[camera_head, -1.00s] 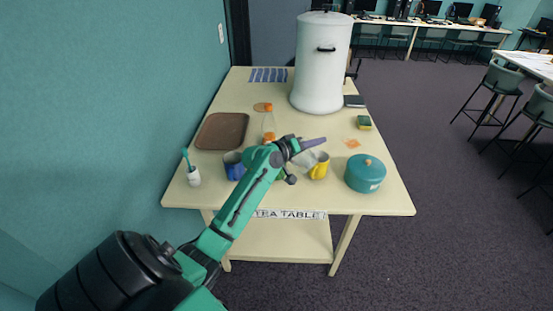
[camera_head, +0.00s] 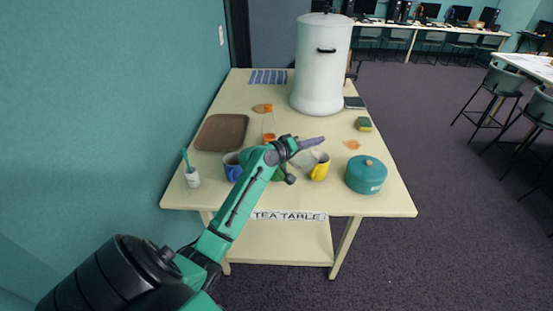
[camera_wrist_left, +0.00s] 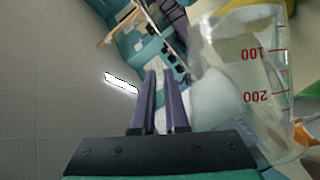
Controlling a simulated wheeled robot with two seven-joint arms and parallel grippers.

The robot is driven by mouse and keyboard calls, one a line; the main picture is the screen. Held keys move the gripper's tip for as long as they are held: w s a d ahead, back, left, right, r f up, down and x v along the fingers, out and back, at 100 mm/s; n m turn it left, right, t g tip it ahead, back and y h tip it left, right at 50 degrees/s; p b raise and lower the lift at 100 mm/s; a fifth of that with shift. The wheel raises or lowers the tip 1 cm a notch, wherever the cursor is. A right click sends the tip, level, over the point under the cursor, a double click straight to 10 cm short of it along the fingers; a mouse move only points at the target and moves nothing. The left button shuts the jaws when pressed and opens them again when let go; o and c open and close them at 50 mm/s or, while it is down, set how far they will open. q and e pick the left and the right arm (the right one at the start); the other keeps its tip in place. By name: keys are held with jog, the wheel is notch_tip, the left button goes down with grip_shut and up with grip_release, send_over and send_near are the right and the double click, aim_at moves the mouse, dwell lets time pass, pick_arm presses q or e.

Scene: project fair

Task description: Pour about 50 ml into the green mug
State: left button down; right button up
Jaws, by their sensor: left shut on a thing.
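My left gripper (camera_head: 312,143) is above the near middle of the tea table. In the left wrist view its fingers (camera_wrist_left: 160,100) are close together beside a clear measuring jug (camera_wrist_left: 262,85) with red 100 and 200 marks. The jug looks strongly tilted there; its liquid level is unclear. In the head view the jug (camera_head: 307,158) is a pale shape under the fingers, partly covered. The green mug (camera_head: 280,174) shows only as a small green patch behind my left wrist, below and left of the jug. Whether liquid is flowing cannot be seen. My right gripper is out of view.
A blue mug (camera_head: 232,168) and a yellow mug (camera_head: 320,170) flank the green one. A teal pot (camera_head: 366,175), brown tray (camera_head: 221,133), orange-capped bottle (camera_head: 268,128), sponge (camera_head: 364,124) and large white urn (camera_head: 320,70) stand around. The table's right front (camera_head: 397,204) is clear.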

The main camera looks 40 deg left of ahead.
pick_arm(q)
jog(key=shift+a, duration=0.1)
dwell(0.7)
jog(key=shift+a+r+n, duration=0.2)
jog(key=shift+r+n, duration=0.05)
jog(key=shift+n, duration=0.15)
dwell(0.7)
jog(key=m+p, duration=0.1)
jog(key=d+r+p, duration=0.1)
jog(key=p, duration=0.1)
jog(key=shift+d+r+m, duration=0.15)
jog(key=shift+d+m, duration=0.15)
jog(key=shift+m, duration=0.1)
jog(key=shift+w+d+f+m+g+y+p, duration=0.1)
jog(key=shift+d+f+m+g+y+p, duration=0.4)
jog(key=shift+f+m+p, duration=0.35)
jog(key=shift+d+f+b, duration=0.1)
jog(key=shift+f+b, duration=0.25)
jog(key=shift+b, duration=0.15)
jog(key=shift+d+f+m+y+p, duration=0.45)
jog(key=shift+d+f+m+y, duration=0.1)
jog(key=shift+f+m, duration=0.15)
